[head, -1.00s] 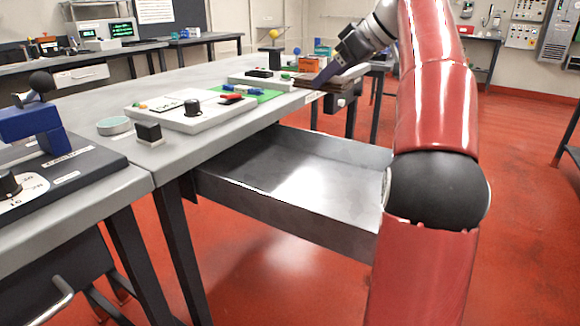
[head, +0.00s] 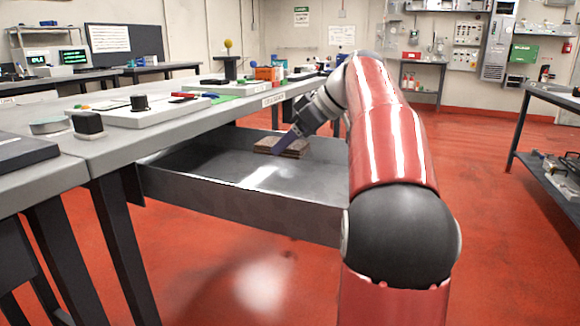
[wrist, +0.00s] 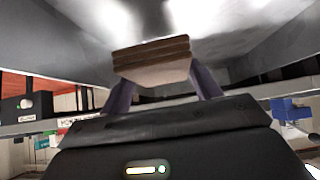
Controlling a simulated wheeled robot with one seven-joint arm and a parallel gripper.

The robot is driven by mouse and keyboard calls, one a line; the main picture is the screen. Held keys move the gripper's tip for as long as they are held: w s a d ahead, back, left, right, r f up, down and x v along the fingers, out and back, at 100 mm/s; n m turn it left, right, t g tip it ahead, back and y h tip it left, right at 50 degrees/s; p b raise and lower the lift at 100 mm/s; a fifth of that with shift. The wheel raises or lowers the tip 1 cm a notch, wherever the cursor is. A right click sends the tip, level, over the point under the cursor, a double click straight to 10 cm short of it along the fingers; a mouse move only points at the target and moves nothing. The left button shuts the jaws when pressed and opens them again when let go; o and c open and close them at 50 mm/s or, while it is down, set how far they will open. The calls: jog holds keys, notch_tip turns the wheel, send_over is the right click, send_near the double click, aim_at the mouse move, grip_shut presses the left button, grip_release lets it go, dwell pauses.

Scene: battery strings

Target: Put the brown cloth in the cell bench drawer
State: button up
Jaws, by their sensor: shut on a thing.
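The brown cloth (head: 284,147) is a folded, layered stack inside the open cell bench drawer (head: 250,207), toward its far side. In the wrist view the cloth (wrist: 152,60) sits between the purple fingers of my gripper (wrist: 160,80), with the grey metal drawer around it. In the head view my gripper (head: 282,142) reaches down into the drawer and is shut on the cloth. Whether the cloth touches the drawer floor is hard to tell. The rest of the drawer floor that shows is bare.
The bench top (head: 110,146) above the drawer carries a white panel (head: 150,113), a green mat (head: 235,90) and an orange box (head: 268,73). The drawer juts out from under the bench edge. Red floor is open in front, with a shelf table (head: 545,165) at right.

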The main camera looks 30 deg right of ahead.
aim_at(290, 156)
jog(key=shift+f+b, duration=0.6)
jog(key=shift+f, duration=1.4)
jog(key=shift+f, duration=0.1)
jog(key=o, duration=1)
jog(key=p+v, duration=0.3)
jog(key=v, duration=0.9)
